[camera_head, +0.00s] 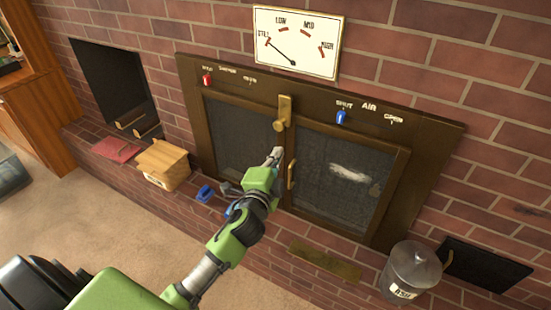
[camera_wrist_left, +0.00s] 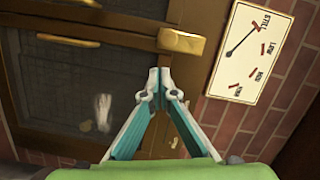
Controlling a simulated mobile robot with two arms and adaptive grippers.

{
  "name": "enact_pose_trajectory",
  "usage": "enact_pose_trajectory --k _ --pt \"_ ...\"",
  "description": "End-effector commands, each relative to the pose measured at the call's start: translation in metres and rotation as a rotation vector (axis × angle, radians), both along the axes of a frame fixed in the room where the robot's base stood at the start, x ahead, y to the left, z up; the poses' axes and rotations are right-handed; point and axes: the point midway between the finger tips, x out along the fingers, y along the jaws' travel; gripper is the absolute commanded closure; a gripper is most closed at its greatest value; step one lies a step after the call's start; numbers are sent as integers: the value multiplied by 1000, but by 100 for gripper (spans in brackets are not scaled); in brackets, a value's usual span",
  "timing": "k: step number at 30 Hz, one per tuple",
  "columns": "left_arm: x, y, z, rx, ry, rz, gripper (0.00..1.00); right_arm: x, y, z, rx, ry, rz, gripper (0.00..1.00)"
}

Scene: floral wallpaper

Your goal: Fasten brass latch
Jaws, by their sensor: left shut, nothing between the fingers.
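The brass latch (camera_head: 284,110) is mounted on the dark frame at the top of the seam between two fireplace doors. It stands upright, with a rounded knob at its lower end. It also shows in the left wrist view (camera_wrist_left: 182,43). The left door (camera_head: 238,137) and right door (camera_head: 345,178) have dark mesh panels and appear closed. My left gripper (camera_head: 277,153) is shut and empty, just below the latch and apart from it in the head view. Its fingertips (camera_wrist_left: 159,84) meet in the left wrist view. My right gripper is not in view.
A brass handle (camera_head: 291,174) is on the right door, close to my left gripper. A red slider (camera_head: 207,79) and blue slider (camera_head: 341,117) sit on the frame, below a gauge (camera_head: 298,42). A wooden box (camera_head: 163,164) and metal bin (camera_head: 411,270) stand at the sides.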

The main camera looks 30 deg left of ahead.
Motion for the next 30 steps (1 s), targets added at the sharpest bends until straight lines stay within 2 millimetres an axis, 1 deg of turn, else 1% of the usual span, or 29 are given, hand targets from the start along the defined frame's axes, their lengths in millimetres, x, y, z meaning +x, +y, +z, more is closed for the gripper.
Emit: enact_pose_trajectory --k 1,3,7,23,25,26,29,30 --pt "-8 -2 0 0 1 0 100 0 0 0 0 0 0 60" --pt "-15 -3 0 1 0 -1 100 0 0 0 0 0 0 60" --pt "-21 -5 2 1 -1 -1 100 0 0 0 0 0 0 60" --pt "-22 -5 1 0 0 -1 100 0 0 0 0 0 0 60" --pt "-22 -6 -6 -8 12 -2 100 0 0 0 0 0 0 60" --pt "-22 -6 -13 -16 24 -3 100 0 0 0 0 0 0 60" --pt "-24 -7 -56 -65 95 -7 100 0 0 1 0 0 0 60" --pt "-27 -9 -80 -94 136 -8 100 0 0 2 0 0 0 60"
